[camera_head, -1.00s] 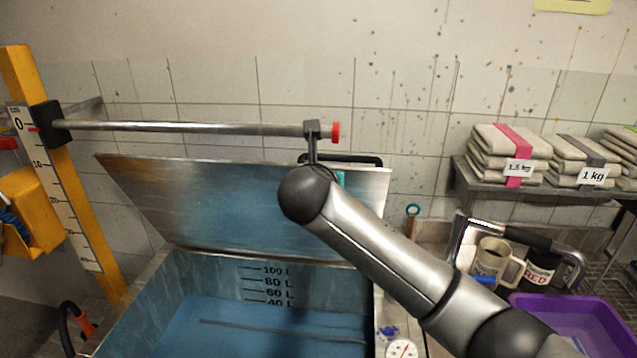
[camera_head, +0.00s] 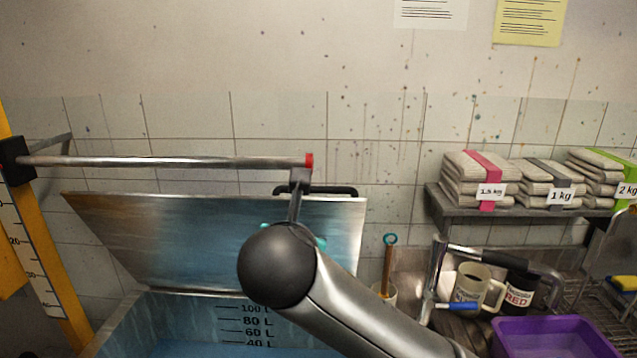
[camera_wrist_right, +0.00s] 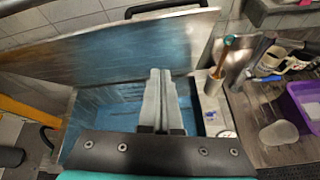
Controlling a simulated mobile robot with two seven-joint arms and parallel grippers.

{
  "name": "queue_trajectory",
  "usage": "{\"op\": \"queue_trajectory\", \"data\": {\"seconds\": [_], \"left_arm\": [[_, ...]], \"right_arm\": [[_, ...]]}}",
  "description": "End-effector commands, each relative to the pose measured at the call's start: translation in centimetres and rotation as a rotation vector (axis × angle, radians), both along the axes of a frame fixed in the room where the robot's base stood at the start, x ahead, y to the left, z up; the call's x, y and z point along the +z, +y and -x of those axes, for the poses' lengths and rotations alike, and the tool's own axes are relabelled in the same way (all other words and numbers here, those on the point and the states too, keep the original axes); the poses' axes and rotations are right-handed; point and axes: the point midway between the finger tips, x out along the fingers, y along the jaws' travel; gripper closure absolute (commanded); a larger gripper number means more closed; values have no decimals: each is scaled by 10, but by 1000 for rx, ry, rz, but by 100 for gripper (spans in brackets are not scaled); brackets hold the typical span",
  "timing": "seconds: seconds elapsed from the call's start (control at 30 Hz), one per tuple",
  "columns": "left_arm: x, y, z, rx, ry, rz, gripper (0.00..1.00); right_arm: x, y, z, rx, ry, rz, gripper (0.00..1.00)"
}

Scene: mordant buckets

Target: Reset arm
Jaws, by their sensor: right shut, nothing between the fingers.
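My right arm comes in from the lower right of the head view. Its dark round joint (camera_head: 277,266) covers the gripper there. In the right wrist view my right gripper (camera_wrist_right: 160,73) has its two grey fingers together with nothing between them. Its fingers appear in front of the blue-lined tank (camera_wrist_right: 110,97) and its raised metal lid (camera_wrist_right: 100,50); the exact gap cannot be told. My left arm and gripper are not in view.
A metal rail (camera_head: 170,161) with a red end crosses above the lid (camera_head: 200,235), from a yellow post (camera_head: 42,265). At right are a shelf (camera_head: 520,212) of labelled cloth bundles, mugs (camera_head: 472,284) and a purple tub (camera_head: 550,335). Open wall lies above.

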Motion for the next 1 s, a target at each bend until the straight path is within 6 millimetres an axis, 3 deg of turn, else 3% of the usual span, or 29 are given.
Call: {"op": "queue_trajectory", "data": {"seconds": [0.03, 0.2, 0.6, 0.8, 1.0], "left_arm": [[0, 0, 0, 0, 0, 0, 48], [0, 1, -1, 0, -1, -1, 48], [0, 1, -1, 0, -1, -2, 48], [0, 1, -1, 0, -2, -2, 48], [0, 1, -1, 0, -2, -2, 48]], "right_arm": [[-20, -5, 7, -39, 56, -103, 100], [-75, -24, 31, -231, 226, -472, 100], [-188, -92, 113, -910, 507, -1192, 100], [-233, -135, 170, -1334, 535, -1462, 100], [-262, -175, 225, -1717, 468, -1643, 100]]}}
